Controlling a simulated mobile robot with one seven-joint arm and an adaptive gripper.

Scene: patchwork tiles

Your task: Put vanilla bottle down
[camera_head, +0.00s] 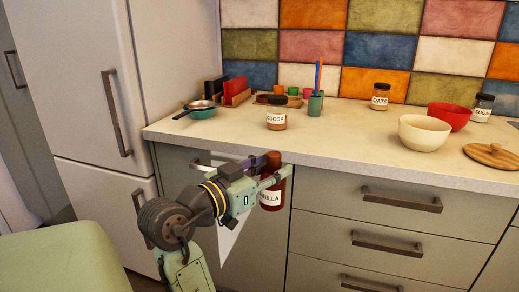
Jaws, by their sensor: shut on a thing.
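The vanilla bottle (271,196) is brown with a white label partly reading "NILLA". It hangs upright in front of the cabinet drawers, its top near the height of the counter's front edge. My gripper (272,174) is shut on the upper part of the bottle, coming from the left. The fingers and wrist cover part of its top and left side. The pale countertop (340,150) lies behind and above the bottle.
A cocoa jar (276,117), a green cup (315,104) and a pan (198,108) stand on the counter at left. Bare counter lies between. A fridge (95,90) stands left.

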